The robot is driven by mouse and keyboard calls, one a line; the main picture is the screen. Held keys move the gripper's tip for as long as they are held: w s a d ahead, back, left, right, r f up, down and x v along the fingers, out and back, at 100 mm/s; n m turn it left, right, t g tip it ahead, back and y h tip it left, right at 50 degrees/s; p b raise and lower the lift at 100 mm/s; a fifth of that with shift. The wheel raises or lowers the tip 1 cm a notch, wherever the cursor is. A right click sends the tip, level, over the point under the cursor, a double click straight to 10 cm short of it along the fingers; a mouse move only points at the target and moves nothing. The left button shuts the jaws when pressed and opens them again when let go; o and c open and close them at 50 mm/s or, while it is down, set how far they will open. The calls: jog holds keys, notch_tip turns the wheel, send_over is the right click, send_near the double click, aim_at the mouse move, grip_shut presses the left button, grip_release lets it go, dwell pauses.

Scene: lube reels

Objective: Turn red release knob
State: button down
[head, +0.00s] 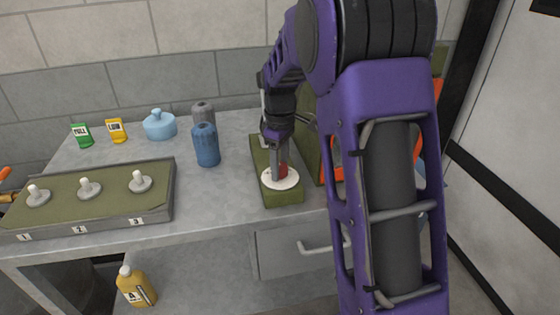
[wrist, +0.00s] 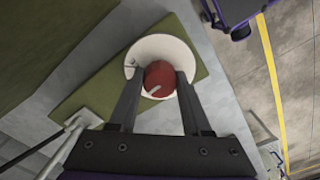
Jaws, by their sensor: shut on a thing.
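The red release knob (wrist: 160,80) has a pale pointer mark and sits on a round white dial plate (wrist: 165,50). The plate is fixed on a green base (wrist: 98,92) on the workbench. In the head view the knob (head: 283,170) is partly hidden by my fingers, above the white plate (head: 281,181) at the front end of the green base (head: 284,197). My gripper (wrist: 158,88) points down at the knob with one finger on each side of it. It is shut on the knob, and it also shows in the head view (head: 279,172).
A green tray (head: 110,203) with three numbered pegs lies at the left. A metal lever (wrist: 68,130) is near my gripper. The bench middle (head: 215,190) is clear.

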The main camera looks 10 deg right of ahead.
jog(key=m+p, duration=0.1)
jog(key=m, duration=0.3)
jog(key=shift+r+m, duration=0.1)
jog(key=shift+m, duration=0.2)
jog(key=shift+m+p, duration=0.95)
jog(key=shift+m, duration=1.65)
jog(key=shift+c, duration=1.8)
grip_release()
notch_tip(320, 180, up, 17)
jog(key=shift+r+p, duration=0.15)
jog(key=shift+p, duration=0.25)
